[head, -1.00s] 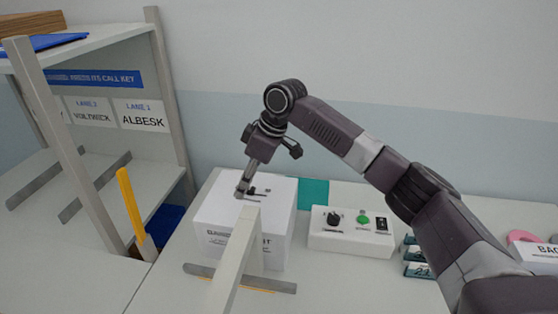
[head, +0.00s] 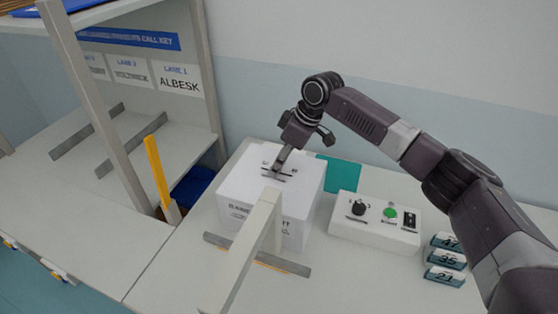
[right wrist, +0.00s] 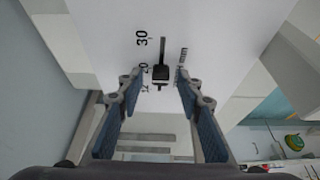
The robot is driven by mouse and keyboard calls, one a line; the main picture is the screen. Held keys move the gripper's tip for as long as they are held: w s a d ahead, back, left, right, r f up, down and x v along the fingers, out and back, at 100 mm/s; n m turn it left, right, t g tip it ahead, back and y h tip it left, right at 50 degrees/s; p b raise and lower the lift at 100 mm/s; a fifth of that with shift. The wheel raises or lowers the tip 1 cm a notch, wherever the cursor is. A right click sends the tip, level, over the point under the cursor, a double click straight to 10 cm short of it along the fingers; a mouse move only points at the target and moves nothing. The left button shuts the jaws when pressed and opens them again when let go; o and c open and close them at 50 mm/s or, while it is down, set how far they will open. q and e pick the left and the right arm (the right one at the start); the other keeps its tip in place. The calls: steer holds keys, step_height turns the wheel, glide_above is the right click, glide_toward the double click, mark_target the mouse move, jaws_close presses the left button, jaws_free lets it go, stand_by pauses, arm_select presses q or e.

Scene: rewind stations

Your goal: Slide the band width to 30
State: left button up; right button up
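The white box (head: 245,190) stands on the table, with a dark slot and printed marks on its top. In the right wrist view its black slider knob (right wrist: 160,73) sits in the slot, about level with the 20 mark. The 30 mark (right wrist: 142,38) is farther up the picture, and the 12 mark is below. My right gripper (head: 276,175) points down over the slot. The wrist view shows its blue-padded fingers (right wrist: 153,76) apart on either side of the knob, with a visible gap on each side. My left gripper is not in view.
A pale post (head: 256,225) rises close in front of the box. A control panel (head: 375,226) with a black knob and green button stands to the right. Numbered blocks (head: 445,257) lie farther right. A shelf rack with lane labels (head: 175,80) is at left.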

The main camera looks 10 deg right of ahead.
steer(key=shift+a, duration=0.1)
jaws_close()
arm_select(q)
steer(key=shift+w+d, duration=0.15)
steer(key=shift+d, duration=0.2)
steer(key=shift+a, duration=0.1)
